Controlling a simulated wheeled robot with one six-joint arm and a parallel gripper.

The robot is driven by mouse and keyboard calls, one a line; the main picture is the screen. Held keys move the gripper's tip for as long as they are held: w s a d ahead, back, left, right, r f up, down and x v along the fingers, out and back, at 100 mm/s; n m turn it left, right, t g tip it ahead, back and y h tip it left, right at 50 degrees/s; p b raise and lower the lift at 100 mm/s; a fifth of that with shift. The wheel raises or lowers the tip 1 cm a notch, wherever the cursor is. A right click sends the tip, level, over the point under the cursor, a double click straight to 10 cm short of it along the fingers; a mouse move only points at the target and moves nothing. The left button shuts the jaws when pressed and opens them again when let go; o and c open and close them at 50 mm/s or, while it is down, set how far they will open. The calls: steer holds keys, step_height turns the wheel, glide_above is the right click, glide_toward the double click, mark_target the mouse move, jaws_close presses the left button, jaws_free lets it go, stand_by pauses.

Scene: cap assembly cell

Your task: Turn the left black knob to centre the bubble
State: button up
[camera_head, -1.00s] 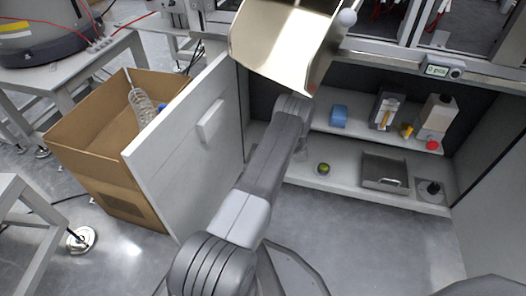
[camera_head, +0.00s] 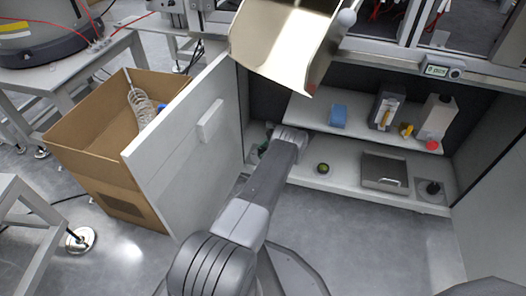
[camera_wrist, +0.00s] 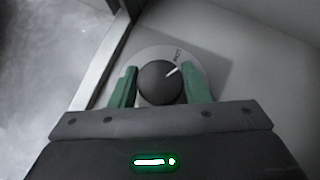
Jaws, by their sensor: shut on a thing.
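The left black knob (camera_wrist: 158,84) sits on a round pale dial plate (camera_wrist: 196,66) with small dark lettering. Its white pointer mark is tilted toward the upper right. My gripper (camera_wrist: 160,76) has its two green fingers on either side of the knob, shut on it. In the head view my gripper (camera_head: 264,148) is at the left end of the lower shelf, where my arm hides the knob. The round green bubble level (camera_head: 323,169) lies on that shelf to the right of my arm. The bubble is too small to place.
The open cabinet door (camera_head: 190,150) is close to my arm's left.

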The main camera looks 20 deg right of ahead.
steer(key=shift+s+a+n+g, duration=0.1)
steer(key=shift+n+g, duration=0.2)
steer(key=shift+n, duration=0.1)
stand_by(0.4)
steer(key=o, duration=1)
steer(key=shift+m+t, duration=0.4)
steer(key=shift+m, duration=0.1)
